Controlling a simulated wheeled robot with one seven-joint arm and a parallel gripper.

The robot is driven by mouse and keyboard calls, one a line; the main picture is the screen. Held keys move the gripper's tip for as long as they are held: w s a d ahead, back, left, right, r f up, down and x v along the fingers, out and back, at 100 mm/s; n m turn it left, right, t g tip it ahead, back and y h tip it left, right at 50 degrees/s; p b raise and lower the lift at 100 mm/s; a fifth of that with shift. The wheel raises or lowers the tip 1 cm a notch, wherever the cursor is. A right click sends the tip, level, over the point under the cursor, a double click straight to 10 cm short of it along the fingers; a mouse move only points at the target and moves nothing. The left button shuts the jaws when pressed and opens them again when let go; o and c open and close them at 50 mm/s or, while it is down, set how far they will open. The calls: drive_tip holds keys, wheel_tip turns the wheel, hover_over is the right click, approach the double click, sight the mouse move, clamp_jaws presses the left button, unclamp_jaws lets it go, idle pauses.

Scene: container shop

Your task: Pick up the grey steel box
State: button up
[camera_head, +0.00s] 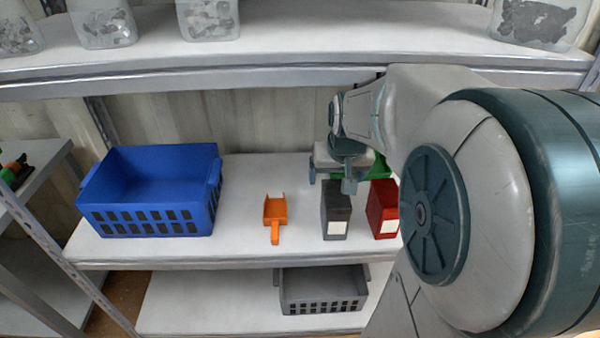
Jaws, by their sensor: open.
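A dark grey box (336,211) with a white label low on its front stands upright on the middle shelf, right of centre. It is the only grey box of this kind in view. My gripper (333,182) is just above and at its top, pointing down, with its jaws open. The fingers overlap the box's top edge in this view, so I cannot tell whether they are around it or still above it. My arm comes in from the right and hides the shelf's right part.
A red box (382,210) stands close to the right, with a green thing (379,168) behind it. An orange scoop (275,216) lies to the left. A blue crate (146,212) stands further left. A grey crate (322,292) is below, and the upper shelf (300,48) hangs above.

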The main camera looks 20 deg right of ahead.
sight(336, 194)
drive_tip(key=shift+w+d+f, duration=0.65)
drive_tip(key=shift+d+f, duration=0.2)
drive_tip(key=b+x, duration=0.1)
drive_tip(key=x, duration=0.7)
drive_tip(key=shift+w, duration=0.1)
drive_tip(key=shift+b+x, duration=0.5)
drive_tip(key=shift+x, duration=2.15)
drive_tip(key=shift+d, duration=0.15)
drive_tip(key=shift+s+f+b, duration=0.25)
drive_tip(key=shift+f+b, duration=0.05)
drive_tip(key=shift+b, duration=0.05)
drive_tip(key=c, duration=1.2)
drive_tip(key=shift+r, duration=0.1)
drive_tip(key=shift+c, duration=1.4)
